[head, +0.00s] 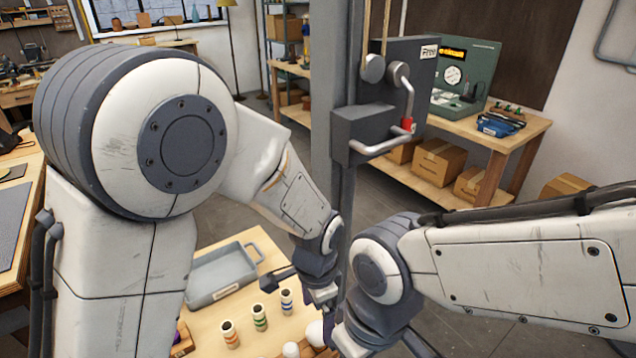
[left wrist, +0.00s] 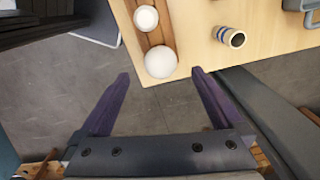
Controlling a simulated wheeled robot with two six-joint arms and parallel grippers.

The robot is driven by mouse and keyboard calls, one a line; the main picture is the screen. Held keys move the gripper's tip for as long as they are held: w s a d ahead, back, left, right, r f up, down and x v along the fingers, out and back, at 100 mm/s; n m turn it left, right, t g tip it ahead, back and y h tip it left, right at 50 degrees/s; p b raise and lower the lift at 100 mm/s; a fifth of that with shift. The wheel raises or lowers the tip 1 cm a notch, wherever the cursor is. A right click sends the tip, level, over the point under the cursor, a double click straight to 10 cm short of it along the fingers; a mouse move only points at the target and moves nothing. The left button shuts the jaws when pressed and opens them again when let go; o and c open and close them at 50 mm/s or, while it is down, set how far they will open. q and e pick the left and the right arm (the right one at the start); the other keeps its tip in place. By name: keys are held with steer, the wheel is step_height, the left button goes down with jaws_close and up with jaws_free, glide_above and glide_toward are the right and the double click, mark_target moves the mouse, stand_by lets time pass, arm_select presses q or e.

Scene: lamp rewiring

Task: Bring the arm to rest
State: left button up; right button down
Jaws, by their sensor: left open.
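My left arm comes in from the left in the head view and bends down at the wrist, with its dark gripper (head: 283,280) near the table (head: 255,338). In the left wrist view the left gripper (left wrist: 160,73) has its two dark fingers wide apart with nothing between them. My right arm crosses from the right. Its wrist and hand (head: 375,325) are low in the middle, and its fingers are not clear.
A grey tray (head: 222,277) and several striped spools (head: 259,318) are on the table. White bulbs (left wrist: 160,62) sit in a wooden holder (left wrist: 153,38) close to the left fingertips. A grey post (head: 335,110) with a switch box stands ahead. A workbench (head: 500,130) is at the back right.

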arm_select(q)
steer(key=s+a+r+n, duration=0.2)
steer(key=s+r, duration=0.3)
steer(key=s, duration=0.2)
steer(key=s+a+r+n+h, duration=0.1)
steer(key=s+a+r+n, duration=0.1)
steer(key=s+r, duration=0.3)
steer(key=s+n, duration=0.1)
steer(key=s, duration=0.1)
steer(key=shift+s+a+n, duration=0.25)
steer(key=shift+s+n, duration=0.05)
steer(key=shift+s, duration=0.05)
stand_by(0.3)
